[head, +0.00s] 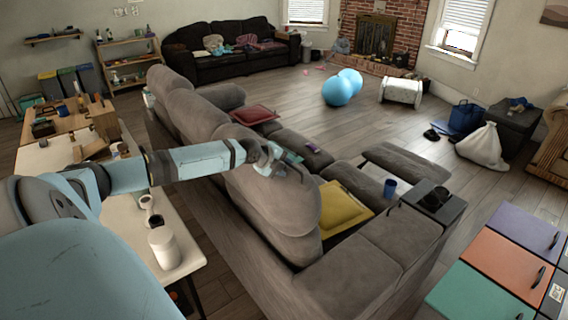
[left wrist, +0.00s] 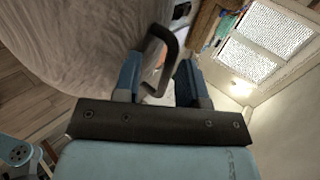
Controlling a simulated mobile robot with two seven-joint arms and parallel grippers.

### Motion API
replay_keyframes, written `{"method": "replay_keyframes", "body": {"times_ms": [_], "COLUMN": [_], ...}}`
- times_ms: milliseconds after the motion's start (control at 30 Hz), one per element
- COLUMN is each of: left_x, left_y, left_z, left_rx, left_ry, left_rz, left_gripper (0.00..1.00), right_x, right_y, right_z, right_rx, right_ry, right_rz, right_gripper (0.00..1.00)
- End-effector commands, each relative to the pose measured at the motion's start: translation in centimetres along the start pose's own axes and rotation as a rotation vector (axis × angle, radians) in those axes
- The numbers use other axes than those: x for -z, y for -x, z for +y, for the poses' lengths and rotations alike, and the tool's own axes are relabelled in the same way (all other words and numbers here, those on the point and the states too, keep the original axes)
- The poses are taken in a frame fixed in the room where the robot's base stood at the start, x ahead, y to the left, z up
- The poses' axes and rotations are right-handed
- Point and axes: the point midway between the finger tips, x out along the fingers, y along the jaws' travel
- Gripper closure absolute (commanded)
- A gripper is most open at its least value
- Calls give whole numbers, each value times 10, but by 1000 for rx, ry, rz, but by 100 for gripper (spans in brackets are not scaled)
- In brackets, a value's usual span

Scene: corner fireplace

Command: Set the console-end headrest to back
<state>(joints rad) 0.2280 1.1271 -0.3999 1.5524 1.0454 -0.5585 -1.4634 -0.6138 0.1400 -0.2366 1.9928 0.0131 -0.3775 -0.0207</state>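The grey sectional sofa has a row of plump headrests along its back. The nearest large headrest (head: 275,203) stands upright, close to the console end. The console (head: 448,211) with dark cup holders is at the sofa's right. My left gripper (head: 283,158) is at the top of this headrest. In the left wrist view, its two blue fingers (left wrist: 160,82) are apart, with a dark bent handle (left wrist: 168,42) between them. I cannot tell whether they touch it. The headrest's grey fabric (left wrist: 75,35) fills the upper left there. My right gripper is not in view.
A white narrow table (head: 130,213) with a white bottle (head: 164,247) and mugs stands behind the sofa, below my left arm. A yellow cushion (head: 342,208) and red cushion (head: 253,115) lie on the seats. Colourful drawers (head: 487,290) stand at lower right. Open floor lies beyond the sofa.

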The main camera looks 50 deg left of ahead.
Motion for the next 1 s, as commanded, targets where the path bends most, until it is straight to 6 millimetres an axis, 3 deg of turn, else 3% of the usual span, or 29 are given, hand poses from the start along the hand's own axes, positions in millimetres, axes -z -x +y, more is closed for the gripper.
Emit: {"method": "replay_keyframes", "body": {"times_ms": [267,700,1000], "left_x": [-1,-2,-3], "left_y": [11,80,109], "left_z": [0,2,0], "left_rx": [2,-3,0], "left_ry": [-1,-5,-5], "left_rz": [-1,-3,-7], "left_gripper": [62,62,62], "right_x": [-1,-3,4], "right_y": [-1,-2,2], "right_z": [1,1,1], "right_rx": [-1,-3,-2], "right_ry": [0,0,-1], "right_rz": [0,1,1], "right_gripper": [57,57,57]}}
